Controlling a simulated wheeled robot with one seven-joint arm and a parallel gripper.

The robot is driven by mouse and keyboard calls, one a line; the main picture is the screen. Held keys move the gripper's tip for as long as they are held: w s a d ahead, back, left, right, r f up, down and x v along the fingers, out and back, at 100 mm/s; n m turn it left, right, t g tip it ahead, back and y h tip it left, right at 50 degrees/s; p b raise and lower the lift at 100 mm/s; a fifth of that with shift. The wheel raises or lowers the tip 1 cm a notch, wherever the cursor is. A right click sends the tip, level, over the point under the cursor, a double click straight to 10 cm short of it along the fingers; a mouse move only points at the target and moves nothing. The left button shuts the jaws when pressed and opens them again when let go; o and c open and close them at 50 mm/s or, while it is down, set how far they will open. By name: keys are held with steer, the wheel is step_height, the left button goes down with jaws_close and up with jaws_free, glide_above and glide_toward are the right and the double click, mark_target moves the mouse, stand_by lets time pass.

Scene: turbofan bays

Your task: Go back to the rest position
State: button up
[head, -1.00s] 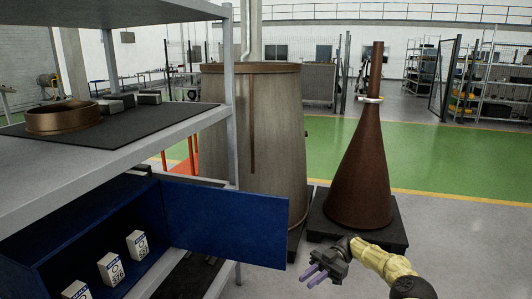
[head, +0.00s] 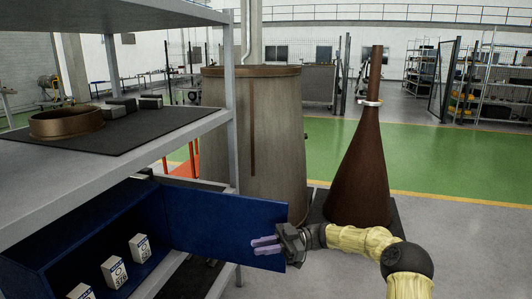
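My gripper (head: 264,245) is at the lower middle of the head view, its two purple fingers pointing left. The fingers show a narrow gap and nothing between them, so it looks open and empty. It overlaps the right end of the blue cabinet door (head: 222,222) in the picture. Whether it touches the door cannot be told. My yellow and black arm reaches in from the lower right. The blue cabinet (head: 85,222) stands open under the shelf, with several small white boxes inside, such as this white box (head: 140,248).
A grey shelf (head: 60,180) above holds a brown ring (head: 66,123) and small dark blocks on a black mat. A large grey-brown drum (head: 275,130) and a brown cone (head: 360,180) stand behind my gripper. Grey floor (head: 470,250) is clear at the right.

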steer(key=w+a+r+m+t+h+p, duration=0.25)
steer(key=w+a+r+m+t, duration=0.45)
steer(key=t, duration=0.5)
steer(key=s+d+f+m+t+h+p, duration=0.1)
steer(key=s+d+f+m+h+p, duration=0.1)
steer(key=s+d+m+h, duration=0.6)
steer(key=s+d+f+m+t+h+p, duration=0.15)
steer(key=s+d+m+h, duration=0.3)
steer(key=d, duration=0.55)
steer(key=s+d+m+g+h+p, duration=0.1)
steer(key=s+d+m+g, duration=0.1)
steer(key=s, duration=0.8)
steer(key=s+d+f+m+g+h+p, duration=0.1)
steer(key=s+d+m+g, duration=0.1)
steer(key=s, duration=0.9)
steer(key=shift+d+f+g+h, duration=0.2)
steer(key=shift+d+g+h, duration=0.2)
steer(key=shift+d+g, duration=0.3)
